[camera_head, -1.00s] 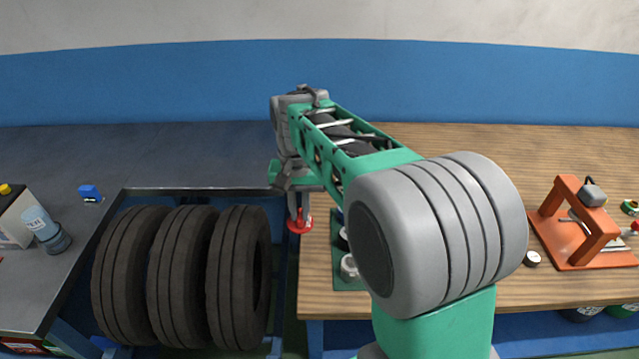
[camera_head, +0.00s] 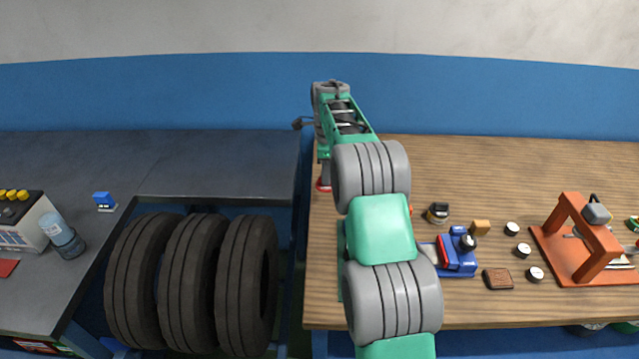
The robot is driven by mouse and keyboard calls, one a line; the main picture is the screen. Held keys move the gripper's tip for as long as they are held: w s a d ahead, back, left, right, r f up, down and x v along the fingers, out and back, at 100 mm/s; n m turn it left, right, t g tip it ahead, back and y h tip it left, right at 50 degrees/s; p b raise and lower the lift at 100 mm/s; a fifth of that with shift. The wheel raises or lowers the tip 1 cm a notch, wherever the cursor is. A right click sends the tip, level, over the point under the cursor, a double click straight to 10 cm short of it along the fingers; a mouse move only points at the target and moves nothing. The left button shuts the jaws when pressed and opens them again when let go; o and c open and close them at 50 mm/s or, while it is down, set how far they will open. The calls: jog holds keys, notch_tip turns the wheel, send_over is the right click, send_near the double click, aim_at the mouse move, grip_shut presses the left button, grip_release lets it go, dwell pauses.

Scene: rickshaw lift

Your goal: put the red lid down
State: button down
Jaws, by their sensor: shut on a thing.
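The red lid (camera_head: 323,186) shows as a small red disc low at the left edge of the wooden table (camera_head: 450,170). My gripper (camera_head: 325,172) is right above it and shut on it, largely hidden behind my own arm. Only part of the lid's rim shows. I cannot tell whether the lid touches the table top or hangs just above it.
Right of my arm lie a blue and red device (camera_head: 457,254), a brown block (camera_head: 497,279) and several small round pieces. An orange press (camera_head: 580,240) stands at the right. Tires (camera_head: 245,285) stand left of the table. The wooden table's back is clear.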

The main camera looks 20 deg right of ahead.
jog(key=w+f, duration=0.2)
jog(key=w+f+p, duration=0.1)
jog(key=w+f, duration=0.1)
jog(key=f, duration=0.1)
jog(key=shift+a, duration=0.15)
jog(key=f, duration=0.1)
jog(key=f+p, duration=0.2)
jog(key=shift+w+f, duration=0.15)
jog(key=shift+w, duration=0.1)
jog(key=shift+f, duration=0.45)
jog(key=c, duration=1.4)
grip_release()
jog(key=shift+r, duration=0.1)
jog(key=shift+c, duration=0.2)
